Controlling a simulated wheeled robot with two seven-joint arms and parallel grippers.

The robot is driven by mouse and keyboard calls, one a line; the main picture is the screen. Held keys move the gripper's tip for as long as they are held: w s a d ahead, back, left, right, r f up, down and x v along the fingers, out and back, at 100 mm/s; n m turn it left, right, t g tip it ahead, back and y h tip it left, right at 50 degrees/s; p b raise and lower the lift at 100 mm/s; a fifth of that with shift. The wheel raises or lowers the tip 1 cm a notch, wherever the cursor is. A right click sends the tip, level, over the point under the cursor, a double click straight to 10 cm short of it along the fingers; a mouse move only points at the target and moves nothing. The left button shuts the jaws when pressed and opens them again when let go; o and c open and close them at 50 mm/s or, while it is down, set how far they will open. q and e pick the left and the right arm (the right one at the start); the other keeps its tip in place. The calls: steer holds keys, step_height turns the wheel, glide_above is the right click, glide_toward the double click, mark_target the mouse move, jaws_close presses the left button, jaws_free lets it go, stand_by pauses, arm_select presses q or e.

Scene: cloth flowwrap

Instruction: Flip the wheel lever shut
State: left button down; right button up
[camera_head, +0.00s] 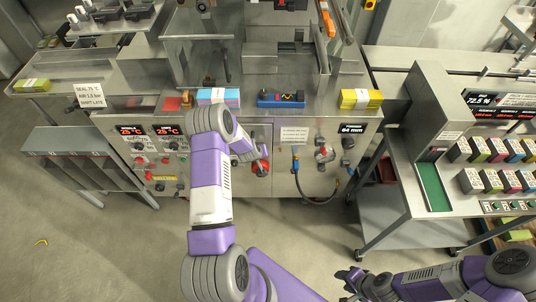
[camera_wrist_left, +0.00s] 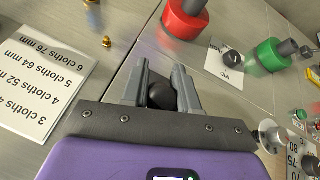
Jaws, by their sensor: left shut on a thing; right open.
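My left gripper (camera_wrist_left: 160,92) is shut on a dark rounded knob (camera_wrist_left: 161,95), which sits between its two grey fingers in the left wrist view. The rest of the lever is hidden behind the fingers and palm, so I cannot tell its angle. In the head view my left gripper (camera_head: 248,150) is at the front panel of the machine, beside a red knob (camera_head: 260,168), and my arm hides part of the panel. My right gripper (camera_head: 352,280) is open and empty, low over the floor at the bottom right.
In the left wrist view, a red knob (camera_wrist_left: 185,18) and a green knob (camera_wrist_left: 272,55) stand out from the panel near my fingers. A cloth-count sign (camera_wrist_left: 38,75) is at the left. A hose (camera_head: 318,201) hangs from the panel.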

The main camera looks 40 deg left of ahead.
stand_by(0.4)
arm_select(q)
steer(key=c, duration=0.9)
jaws_free()
steer(key=shift+c, duration=0.2)
steer(key=v, duration=0.7)
steer(key=shift+s+r, duration=0.15)
steer(key=shift+r, duration=0.15)
